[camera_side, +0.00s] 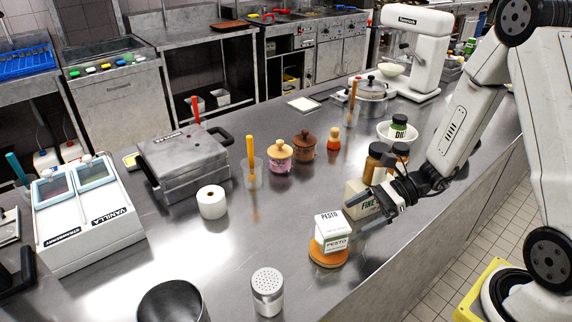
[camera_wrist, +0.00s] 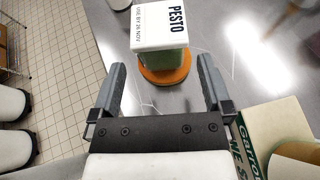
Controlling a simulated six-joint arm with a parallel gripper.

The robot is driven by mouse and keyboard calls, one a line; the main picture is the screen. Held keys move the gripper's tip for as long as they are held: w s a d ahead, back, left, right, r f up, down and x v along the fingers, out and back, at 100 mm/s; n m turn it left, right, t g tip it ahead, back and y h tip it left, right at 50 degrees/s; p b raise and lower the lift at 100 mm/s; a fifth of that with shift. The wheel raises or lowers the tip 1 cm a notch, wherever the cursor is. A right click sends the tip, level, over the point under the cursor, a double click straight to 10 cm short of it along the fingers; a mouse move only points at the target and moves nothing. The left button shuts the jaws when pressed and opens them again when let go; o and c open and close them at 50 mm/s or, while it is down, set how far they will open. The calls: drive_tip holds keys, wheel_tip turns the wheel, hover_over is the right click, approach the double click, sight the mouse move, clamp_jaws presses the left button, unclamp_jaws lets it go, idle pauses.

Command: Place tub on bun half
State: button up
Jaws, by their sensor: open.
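The tub (camera_side: 332,230) is a white and green box-shaped pesto tub with a PESTO label. It sits upright on the orange-brown bun half (camera_side: 328,255) on the steel counter. In the wrist view the tub (camera_wrist: 160,28) shows its white lid at the top, with the bun half (camera_wrist: 168,76) showing under and around it. My gripper (camera_side: 375,220) is just to the right of the tub in the side view, apart from it. In the wrist view its two fingers (camera_wrist: 162,82) are spread with nothing between their tips, and the tub lies beyond them.
A metal shaker (camera_side: 267,290) and a white roll (camera_side: 211,202) stand to the left. Counter between them is clear.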

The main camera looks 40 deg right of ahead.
drive_tip(key=shift+v, duration=2.3)
drive_tip(key=s+a+f+n+g+h, duration=0.2)
drive_tip(key=s+n+g+h, duration=0.45)
drive_tip(key=n, duration=0.45)
drive_tip(key=w+r+n+t+h, duration=0.1)
drive_tip(key=n+h, duration=0.1)
drive_tip(key=n, duration=0.2)
drive_tip(key=w+r+n+t+h, duration=0.1)
drive_tip(key=w+n+h, duration=0.1)
drive_tip(key=n, duration=0.1)
drive_tip(key=w+r+n+t+h, duration=0.1)
drive_tip(key=n+h, duration=0.1)
drive_tip(key=n, duration=0.2)
drive_tip(key=shift+w+d+n+t, duration=0.1)
drive_tip(key=shift+w+n+t, duration=0.15)
drive_tip(key=shift+n+t, duration=0.1)
